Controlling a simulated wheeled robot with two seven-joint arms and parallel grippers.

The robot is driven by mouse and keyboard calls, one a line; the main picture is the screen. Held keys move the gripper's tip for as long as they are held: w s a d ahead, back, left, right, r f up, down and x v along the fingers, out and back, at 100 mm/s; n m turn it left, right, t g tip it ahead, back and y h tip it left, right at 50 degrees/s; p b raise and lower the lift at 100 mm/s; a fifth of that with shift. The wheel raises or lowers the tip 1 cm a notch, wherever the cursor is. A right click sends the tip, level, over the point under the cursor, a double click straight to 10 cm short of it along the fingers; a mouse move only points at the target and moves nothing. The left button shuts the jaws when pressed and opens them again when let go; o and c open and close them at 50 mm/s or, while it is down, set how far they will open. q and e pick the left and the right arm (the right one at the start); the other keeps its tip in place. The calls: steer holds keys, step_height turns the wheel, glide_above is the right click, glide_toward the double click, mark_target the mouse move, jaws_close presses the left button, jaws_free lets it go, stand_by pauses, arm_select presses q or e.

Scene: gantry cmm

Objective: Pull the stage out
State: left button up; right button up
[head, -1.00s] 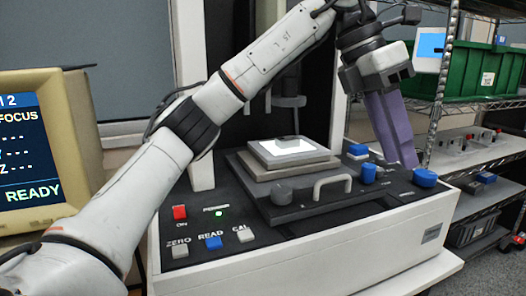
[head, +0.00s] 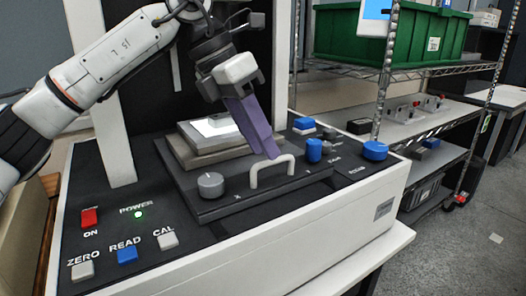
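The stage (head: 203,146) is a stack of dark and grey plates with a lit white top, set on the machine's black deck. A pale arched handle (head: 254,180) stands on its dark front plate, with a grey knob to its left. My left gripper (head: 268,153) comes down from above, its purple fingers slanting to the right. Its fingertips overlap the top of the handle in the head view. I cannot tell whether they touch it or whether there is a gap between them. The fingers hide part of the stage's right side. My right gripper is not in view.
The white machine's deck carries a red button (head: 89,217), a blue READ button (head: 126,254), and blue knobs (head: 375,151) at the right. A wire shelf (head: 385,75) with a green bin (head: 350,35) stands behind on the right. Open floor lies at the right.

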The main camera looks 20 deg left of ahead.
arm_select(q)
steer(key=shift+x, duration=0.9)
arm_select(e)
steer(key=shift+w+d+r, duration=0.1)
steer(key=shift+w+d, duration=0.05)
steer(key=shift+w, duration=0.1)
